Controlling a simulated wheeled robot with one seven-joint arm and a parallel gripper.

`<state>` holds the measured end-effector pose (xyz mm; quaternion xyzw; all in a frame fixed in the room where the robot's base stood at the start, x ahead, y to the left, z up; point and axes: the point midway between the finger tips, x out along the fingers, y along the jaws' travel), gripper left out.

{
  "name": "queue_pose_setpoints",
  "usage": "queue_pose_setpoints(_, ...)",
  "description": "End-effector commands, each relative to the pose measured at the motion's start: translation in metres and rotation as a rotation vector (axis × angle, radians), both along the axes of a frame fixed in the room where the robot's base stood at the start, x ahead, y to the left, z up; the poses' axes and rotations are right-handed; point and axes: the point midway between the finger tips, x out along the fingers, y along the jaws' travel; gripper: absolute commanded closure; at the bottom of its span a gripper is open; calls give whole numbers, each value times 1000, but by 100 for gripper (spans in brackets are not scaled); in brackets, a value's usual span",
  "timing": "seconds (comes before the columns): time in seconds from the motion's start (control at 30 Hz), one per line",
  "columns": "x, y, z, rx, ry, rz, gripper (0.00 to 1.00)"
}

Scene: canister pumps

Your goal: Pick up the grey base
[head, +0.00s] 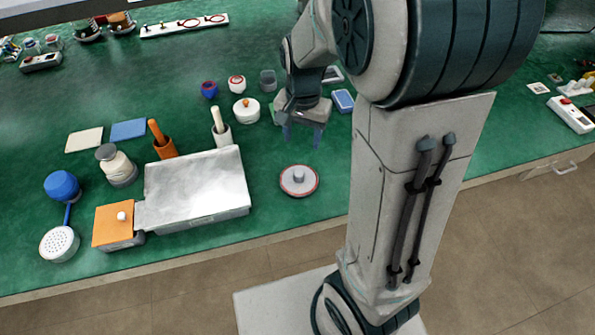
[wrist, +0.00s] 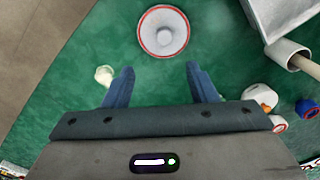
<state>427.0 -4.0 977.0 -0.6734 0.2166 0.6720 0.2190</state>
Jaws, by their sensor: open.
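The grey base (head: 299,180) is a low round grey disc with a red ring and a small raised centre. It lies flat on the green table near the front edge. In the wrist view the grey base (wrist: 163,31) is at the top, beyond the fingertips and roughly centred between them. My gripper (head: 302,136) hangs above the table, behind the base in the head view. Its blue fingers, also in the wrist view (wrist: 159,70), are spread with nothing between them. They are apart from the base.
A grey metal box (head: 195,185) stands left of the base, with a mortar and pestle (head: 220,128) behind it. A white pot (head: 246,110), small cups and a blue box (head: 343,100) are near my gripper. A small whitish thing (wrist: 104,75) lies by one finger. The table around the base is clear.

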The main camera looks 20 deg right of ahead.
Motion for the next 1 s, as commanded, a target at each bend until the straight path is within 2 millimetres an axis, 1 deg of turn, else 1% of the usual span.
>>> queue_pose_setpoints(0.13,2,-1,-20,-4,8,-13,48)
queue_pose_setpoints(0.3,1,-1,-55,-4,9,-13,48)
queue_pose_setpoints(0.4,1,-1,-72,-4,9,-13,48)
queue_pose_setpoints(0.5,2,-1,-82,-3,6,-12,48)
queue_pose_setpoints(0.73,3,0,-95,-4,5,-11,48)
queue_pose_setpoints(1.0,7,5,-129,-4,7,-12,48)
